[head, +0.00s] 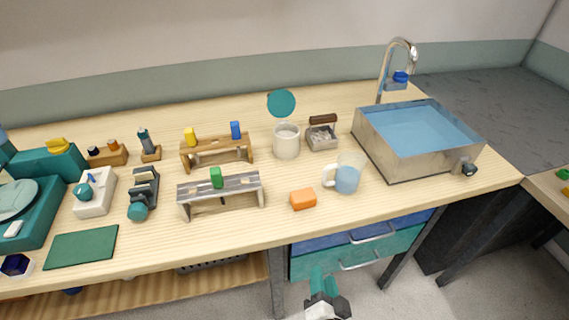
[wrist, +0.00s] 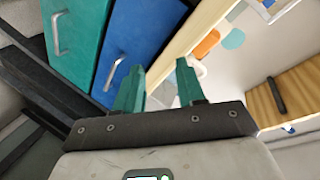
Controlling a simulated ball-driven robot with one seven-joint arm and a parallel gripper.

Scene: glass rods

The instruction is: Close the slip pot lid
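The slip pot (head: 286,145) is a white cylinder standing on the wooden bench, in the middle of the head view. Its round teal lid (head: 281,103) stands raised above the back of the pot, so the pot's mouth shows open. My gripper (head: 325,283) is in front of the bench, low in the head view, well away from the pot and lid. In the wrist view, my gripper (wrist: 160,80) has its two green fingers apart with nothing held between them. I cannot clearly make out the pot in the wrist view.
An orange block (head: 303,199) and a glass mug (head: 347,177) lie in front of the pot. A small caddy (head: 322,134) stands just right of it, a sink (head: 415,145) farther right. Racks (head: 220,191) stand left. Drawers (head: 355,252) sit below the bench edge.

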